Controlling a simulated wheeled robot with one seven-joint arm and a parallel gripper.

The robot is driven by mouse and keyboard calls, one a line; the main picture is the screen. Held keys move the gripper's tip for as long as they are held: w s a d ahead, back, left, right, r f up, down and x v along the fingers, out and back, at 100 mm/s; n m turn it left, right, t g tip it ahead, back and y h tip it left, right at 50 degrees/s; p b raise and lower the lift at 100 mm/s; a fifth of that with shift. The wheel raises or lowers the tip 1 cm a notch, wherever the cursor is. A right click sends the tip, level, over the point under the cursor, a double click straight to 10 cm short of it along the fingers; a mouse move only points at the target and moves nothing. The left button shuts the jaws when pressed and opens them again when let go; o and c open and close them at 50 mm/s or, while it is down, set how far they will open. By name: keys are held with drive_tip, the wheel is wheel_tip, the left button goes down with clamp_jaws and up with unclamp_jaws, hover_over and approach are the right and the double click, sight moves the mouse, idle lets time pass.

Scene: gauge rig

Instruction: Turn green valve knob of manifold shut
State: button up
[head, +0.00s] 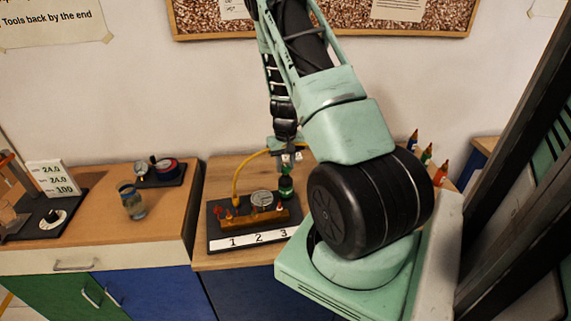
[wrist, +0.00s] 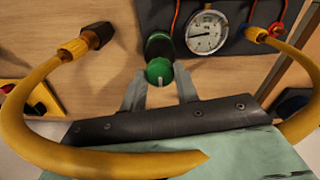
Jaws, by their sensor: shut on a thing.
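The green valve knob (wrist: 158,71) has a white mark on its face and sits between the fingers of my gripper (wrist: 159,85) in the wrist view. My gripper is shut on it. In the head view, my gripper (head: 287,168) reaches down from above onto the green knob (head: 286,188) at the manifold's right end. The brass-brown manifold (head: 250,217) stands on a dark base board with a white strip marked 1, 2, 3. A round gauge (head: 262,198) stands on the manifold, and it also shows in the wrist view (wrist: 207,32). Red parts (head: 218,212) are at its left end.
A yellow hose (head: 239,175) arches behind the manifold. A loop of it with a brass fitting (wrist: 72,47) passes close in the wrist view. Several coloured bottles (head: 427,155) stand at right.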

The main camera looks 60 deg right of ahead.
drive_tip(key=m+b, duration=0.1)
drive_tip(key=m, duration=0.3)
drive_tip(key=shift+b, duration=0.4)
drive_tip(key=m+b, duration=0.1)
drive_tip(key=m, duration=0.3)
drive_tip(key=shift+m, duration=0.3)
drive_tip(key=m, duration=0.9)
drive_tip(key=shift+m, duration=0.3)
drive_tip(key=o, duration=1)
drive_tip(key=shift+c, duration=0.2)
drive_tip(key=shift+r, duration=0.1)
